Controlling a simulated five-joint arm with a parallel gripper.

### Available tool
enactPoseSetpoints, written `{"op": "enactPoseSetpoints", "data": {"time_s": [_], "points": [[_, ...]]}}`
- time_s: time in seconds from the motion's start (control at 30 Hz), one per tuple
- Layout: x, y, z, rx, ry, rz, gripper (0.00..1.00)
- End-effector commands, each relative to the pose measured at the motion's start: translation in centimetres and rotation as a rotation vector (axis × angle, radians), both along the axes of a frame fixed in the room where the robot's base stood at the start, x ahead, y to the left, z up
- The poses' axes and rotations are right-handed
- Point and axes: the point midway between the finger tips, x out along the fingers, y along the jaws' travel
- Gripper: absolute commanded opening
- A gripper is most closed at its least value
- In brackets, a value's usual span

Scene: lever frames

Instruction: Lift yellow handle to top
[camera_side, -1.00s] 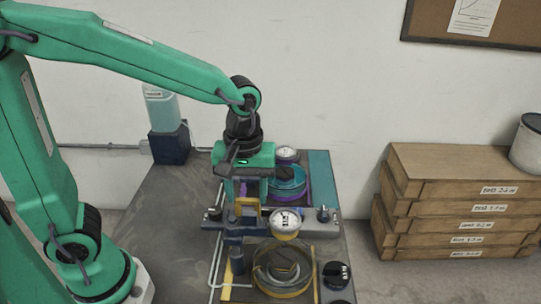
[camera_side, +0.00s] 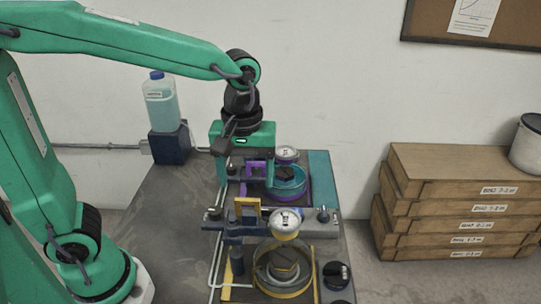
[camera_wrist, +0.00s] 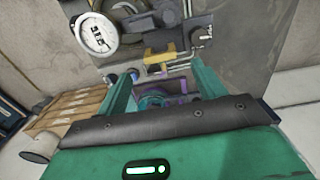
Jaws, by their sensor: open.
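The yellow handle (camera_side: 247,207) is a small upright frame on the near lever unit, beside a round gauge. It also shows in the wrist view (camera_wrist: 160,56), beyond my fingertips. My gripper (camera_side: 248,180) is open and points down, behind the yellow handle and apart from it in the side view. A purple handle (camera_side: 256,169) on the far unit shows by my fingers. In the wrist view my gripper (camera_wrist: 163,82) has its two green fingers spread wide, with nothing held between them. Part of the far unit is hidden by my gripper.
The near gauge (camera_side: 285,223) stands right of the yellow handle, above a yellow-rimmed glass dish (camera_side: 284,290). A black knob (camera_side: 336,275) is at the near right. A bottle (camera_side: 160,103) stands at the back left. The table's left part is clear.

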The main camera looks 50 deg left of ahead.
Motion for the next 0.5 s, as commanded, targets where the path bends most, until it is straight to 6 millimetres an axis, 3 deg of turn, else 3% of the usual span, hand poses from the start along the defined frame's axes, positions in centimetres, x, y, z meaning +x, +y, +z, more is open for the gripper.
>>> {"op": "enactPoseSetpoints", "data": {"time_s": [0.23, 0.5], "points": [[0.0, 0.0, 3.0, -0.001, -0.002, 0.0, 0.69], [0.0, 0.0, 3.9, 0.0, -0.001, 0.0, 0.69]]}}
